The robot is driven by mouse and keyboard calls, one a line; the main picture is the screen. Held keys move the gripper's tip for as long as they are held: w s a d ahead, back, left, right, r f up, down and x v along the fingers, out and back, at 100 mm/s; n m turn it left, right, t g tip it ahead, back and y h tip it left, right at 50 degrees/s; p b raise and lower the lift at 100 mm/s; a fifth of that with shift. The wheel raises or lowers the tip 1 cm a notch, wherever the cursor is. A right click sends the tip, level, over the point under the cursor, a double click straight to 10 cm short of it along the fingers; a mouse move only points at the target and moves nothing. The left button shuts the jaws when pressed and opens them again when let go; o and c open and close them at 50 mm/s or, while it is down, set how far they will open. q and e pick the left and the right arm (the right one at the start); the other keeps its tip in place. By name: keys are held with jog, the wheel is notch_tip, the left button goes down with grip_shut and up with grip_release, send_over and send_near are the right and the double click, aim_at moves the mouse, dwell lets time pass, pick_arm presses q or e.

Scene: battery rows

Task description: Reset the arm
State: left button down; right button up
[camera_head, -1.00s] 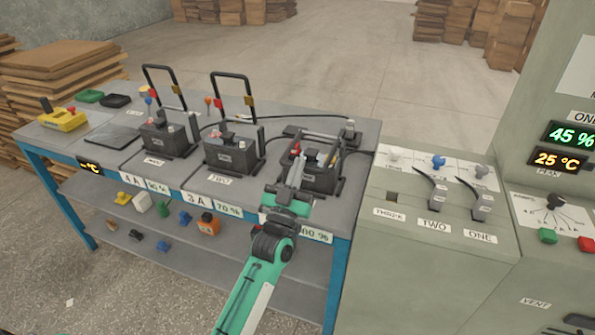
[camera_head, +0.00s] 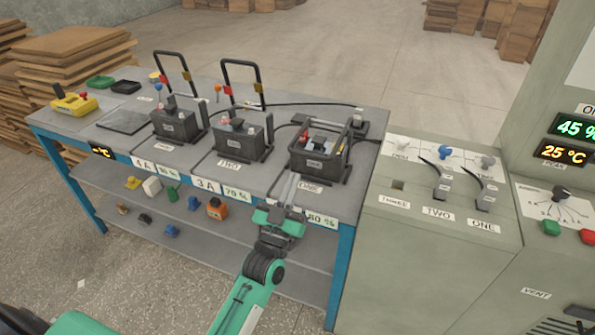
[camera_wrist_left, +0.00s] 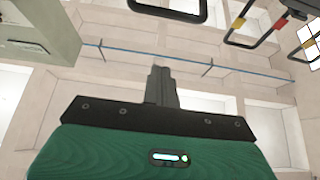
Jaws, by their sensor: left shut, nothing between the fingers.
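My left arm reaches in from the bottom, and its green and dark gripper (camera_head: 291,190) is shut and empty. Its fingers point at the table in front of the battery unit marked ONE (camera_head: 320,158), apart from the unit as far as I can tell. In the left wrist view the closed fingers (camera_wrist_left: 160,86) stand together with nothing between them. The handle frame of unit ONE lies low around it. The unit marked TWO (camera_head: 240,140) and the leftmost unit (camera_head: 176,124) have their black handles standing up. My right gripper is not in view.
A grey cabinet (camera_head: 400,270) with levers and dials stands right of the table, beside displays reading 45 % and 25 °C. A yellow device (camera_head: 74,103) and small trays sit at the table's left end. Small coloured parts lie on the lower shelf. Cardboard stacks (camera_head: 75,60) stand behind left.

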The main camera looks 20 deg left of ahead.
pick_arm(q)
jog(key=shift+s+f, duration=0.3)
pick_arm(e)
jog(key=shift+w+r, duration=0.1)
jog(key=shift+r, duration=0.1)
